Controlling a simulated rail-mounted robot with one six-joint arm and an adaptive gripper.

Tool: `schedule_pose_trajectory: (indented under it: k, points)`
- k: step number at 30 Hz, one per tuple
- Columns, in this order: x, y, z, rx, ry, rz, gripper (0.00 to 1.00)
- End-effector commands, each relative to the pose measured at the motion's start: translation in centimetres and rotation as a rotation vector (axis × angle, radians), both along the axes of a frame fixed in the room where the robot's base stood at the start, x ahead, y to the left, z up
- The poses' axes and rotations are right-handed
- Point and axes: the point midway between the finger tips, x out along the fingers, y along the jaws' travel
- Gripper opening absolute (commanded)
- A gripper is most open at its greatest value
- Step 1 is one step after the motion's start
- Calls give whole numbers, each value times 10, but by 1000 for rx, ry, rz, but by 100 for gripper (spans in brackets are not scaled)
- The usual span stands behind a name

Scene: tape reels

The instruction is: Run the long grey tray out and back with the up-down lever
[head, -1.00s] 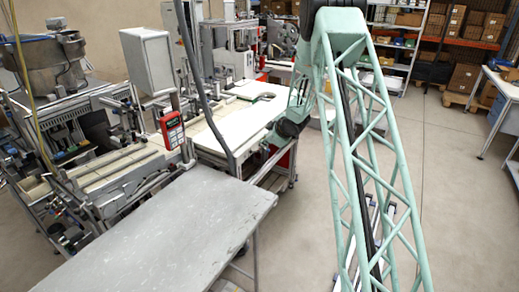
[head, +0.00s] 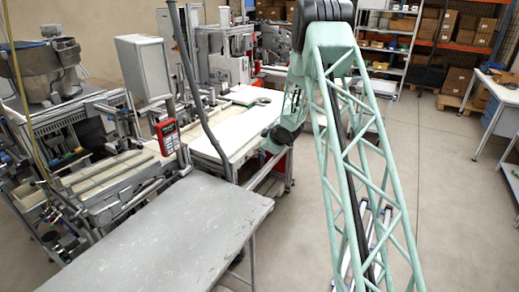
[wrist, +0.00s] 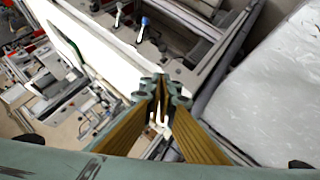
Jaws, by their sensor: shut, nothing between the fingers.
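My gripper (wrist: 160,88) is shut and empty in the wrist view, its fingertips together. Beyond it, a lever with a blue tip (wrist: 143,24) stands on a grey machine frame, apart from the fingers. A second, pale-tipped lever (wrist: 117,13) stands to its left. I cannot tell which is the up-down lever. A long grey channel (wrist: 197,20) runs beside the levers at the top; I cannot tell whether it is the tray.
A scuffed grey table (head: 165,232) fills the front left. A red handheld control box (head: 168,136) hangs by a grey cabinet (head: 143,66). Machinery with a metal bowl (head: 42,70) stands at left. The floor (head: 450,215) at right is clear.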

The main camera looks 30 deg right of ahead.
Motion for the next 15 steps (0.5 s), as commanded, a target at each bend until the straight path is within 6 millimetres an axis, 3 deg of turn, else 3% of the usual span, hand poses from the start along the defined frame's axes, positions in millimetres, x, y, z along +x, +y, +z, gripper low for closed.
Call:
schedule_pose_trajectory:
  k: [15]
  points:
    - [34,2,-30,0,0,0,0]
